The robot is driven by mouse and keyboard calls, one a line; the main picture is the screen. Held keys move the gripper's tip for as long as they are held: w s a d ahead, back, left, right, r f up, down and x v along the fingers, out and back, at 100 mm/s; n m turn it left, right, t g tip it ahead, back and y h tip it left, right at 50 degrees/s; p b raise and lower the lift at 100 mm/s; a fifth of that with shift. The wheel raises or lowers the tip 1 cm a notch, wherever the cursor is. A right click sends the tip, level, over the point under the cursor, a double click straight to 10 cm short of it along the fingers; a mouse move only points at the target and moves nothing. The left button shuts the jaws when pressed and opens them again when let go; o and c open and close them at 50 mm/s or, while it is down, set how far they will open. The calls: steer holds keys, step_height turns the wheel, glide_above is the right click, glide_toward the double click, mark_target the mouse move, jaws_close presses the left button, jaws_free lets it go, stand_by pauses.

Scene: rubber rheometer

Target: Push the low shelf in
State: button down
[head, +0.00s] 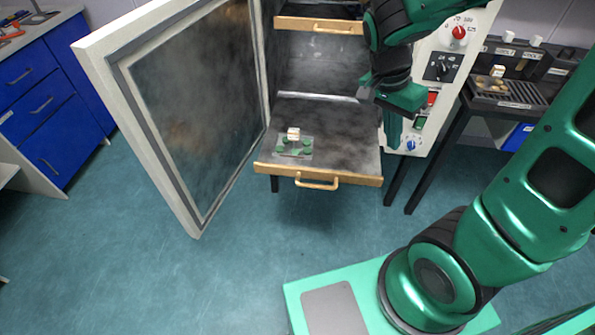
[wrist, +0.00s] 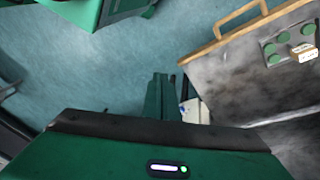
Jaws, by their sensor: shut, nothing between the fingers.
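The low shelf (head: 345,163) is pulled out of the open cabinet, with a wooden front edge and a wooden handle (head: 317,184). A small clear plate with green discs (head: 294,146) and a small whitish block (head: 293,133) lies on it. In the wrist view, the low shelf (wrist: 235,80) is at the upper right, with its handle at the top. My gripper (head: 393,135) is shut and empty, pointing down beside the shelf's right edge, near the control panel. In the wrist view, my gripper (wrist: 158,95) shows left of the shelf. Whether it touches the shelf is unclear.
The cabinet door (head: 190,100) stands open at left. An upper shelf (head: 318,26) with a wooden front is above. The control panel (head: 440,70) with knobs is right of the opening. A dark side table (head: 500,95) stands further right. Floor in front is clear.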

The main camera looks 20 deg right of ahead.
steer(key=w+a+f+m+t+h, duration=0.15)
steer(key=w+a+f+m, duration=0.35)
steer(key=a, duration=0.7)
steer(key=m+t+h, duration=0.2)
steer(key=m+t, duration=0.1)
glide_toward(298, 182)
steer(key=d+f, duration=0.4)
steer(key=w, duration=0.1)
steer(key=w+d, duration=0.1)
steer(key=w, duration=0.1)
steer(key=shift+d+f, duration=0.15)
steer(key=shift+w+d, duration=0.2)
steer(key=shift+w, duration=0.25)
